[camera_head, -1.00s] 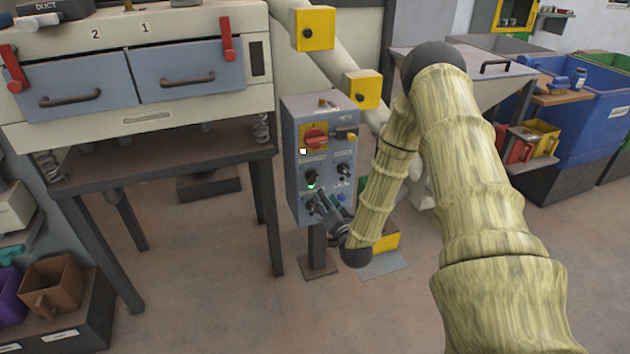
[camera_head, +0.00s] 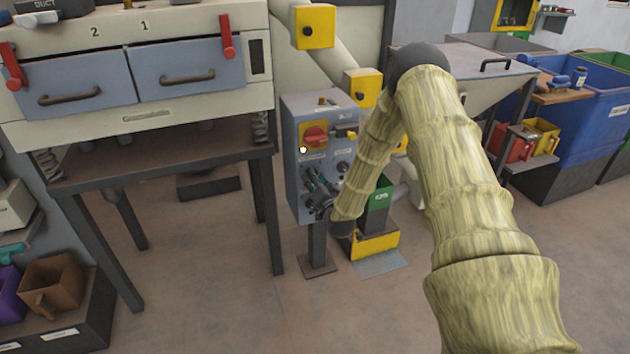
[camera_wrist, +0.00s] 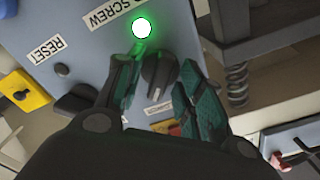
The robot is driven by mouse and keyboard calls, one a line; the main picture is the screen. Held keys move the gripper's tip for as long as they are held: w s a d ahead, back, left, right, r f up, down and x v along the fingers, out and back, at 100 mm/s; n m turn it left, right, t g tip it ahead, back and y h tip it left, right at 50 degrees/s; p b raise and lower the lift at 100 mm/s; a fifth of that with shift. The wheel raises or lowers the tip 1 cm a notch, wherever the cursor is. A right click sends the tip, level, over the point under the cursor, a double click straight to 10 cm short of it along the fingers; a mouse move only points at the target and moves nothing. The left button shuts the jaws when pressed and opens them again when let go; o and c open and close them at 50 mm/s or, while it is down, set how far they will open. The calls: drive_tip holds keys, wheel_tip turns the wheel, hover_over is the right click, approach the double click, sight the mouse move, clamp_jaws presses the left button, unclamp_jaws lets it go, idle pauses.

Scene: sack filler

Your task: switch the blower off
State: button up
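The grey control box (camera_head: 319,130) stands on a post in the middle of the head view. My gripper (camera_head: 318,185) is at its left side, over the left-hand black knob. In the wrist view that black rotary knob (camera_wrist: 158,72) lies between the two green-padded fingers of my gripper (camera_wrist: 160,92). The fingers are apart, with a visible gap at the right finger; the left finger is close to the knob, contact unclear. A lit green lamp (camera_wrist: 142,28) is beside the knob. The knob's own label is not readable, so I cannot confirm it is the blower's.
A red switch on a yellow plate (camera_head: 314,136) is higher on the box. Another black knob (camera_head: 343,168) is to the right. A pale lamp (camera_head: 303,150) glows at the left edge. The table with blue drawers (camera_head: 187,78) stands close on the left.

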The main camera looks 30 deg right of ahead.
drive_tip(key=shift+c, duration=0.3)
clamp_jaws()
drive_tip(key=shift+n, duration=0.3)
drive_tip(key=shift+n+p, duration=0.45)
drive_tip(key=shift+n, duration=7.15)
